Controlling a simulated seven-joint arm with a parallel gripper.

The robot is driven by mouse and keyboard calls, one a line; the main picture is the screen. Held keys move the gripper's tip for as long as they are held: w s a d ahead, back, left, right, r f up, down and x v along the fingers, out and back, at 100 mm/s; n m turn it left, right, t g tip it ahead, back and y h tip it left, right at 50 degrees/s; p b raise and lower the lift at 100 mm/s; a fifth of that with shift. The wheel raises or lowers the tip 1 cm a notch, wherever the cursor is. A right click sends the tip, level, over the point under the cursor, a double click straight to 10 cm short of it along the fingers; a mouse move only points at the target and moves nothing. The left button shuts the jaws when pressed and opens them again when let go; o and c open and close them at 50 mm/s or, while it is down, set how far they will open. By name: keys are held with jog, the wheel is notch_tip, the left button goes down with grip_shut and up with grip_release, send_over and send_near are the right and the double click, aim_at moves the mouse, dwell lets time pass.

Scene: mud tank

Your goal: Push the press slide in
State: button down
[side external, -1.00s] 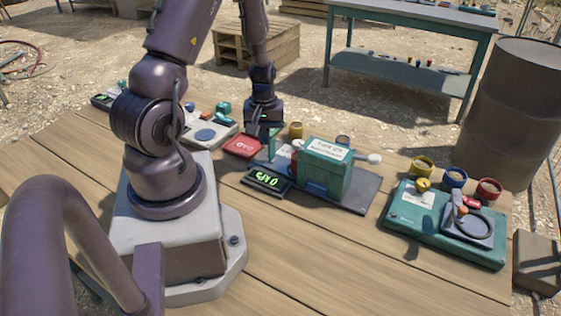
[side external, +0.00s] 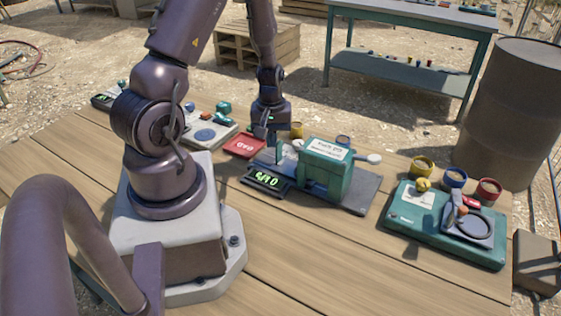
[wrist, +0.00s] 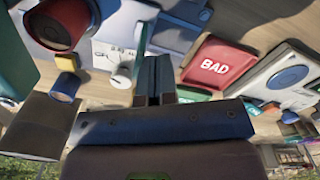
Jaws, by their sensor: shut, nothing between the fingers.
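The press is a green housing (side external: 326,165) with a white label on a dark base plate (side external: 357,197), standing right of my gripper in the side view. A thin green upright plate (side external: 279,150) stands just left of the housing and looks like the end of the press slide. My gripper (side external: 266,137) points down beside this plate; whether it touches is hard to tell. In the wrist view the fingers (wrist: 153,82) are together and empty, with the green upright plate (wrist: 142,42) close to their tips. The slide's part inside the housing is hidden.
A small display (side external: 266,180) with green digits sits at the base's front. A red BAD tray (side external: 244,146) lies left of the press. A yellow cup (side external: 296,130) stands behind. A green fixture (side external: 446,225) with several coloured cups is at right. The front table boards are clear.

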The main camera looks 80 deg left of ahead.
jog(key=shift+w+d, duration=0.1)
dwell(0.3)
jog(key=shift+w+d, duration=0.5)
jog(key=shift+d, duration=0.1)
jog(key=shift+w+d, duration=0.15)
jog(key=shift+w, duration=0.1)
jog(key=shift+s+a, duration=0.45)
notch_tip(320, 180, up, 7)
dwell(1.0)
dwell(0.3)
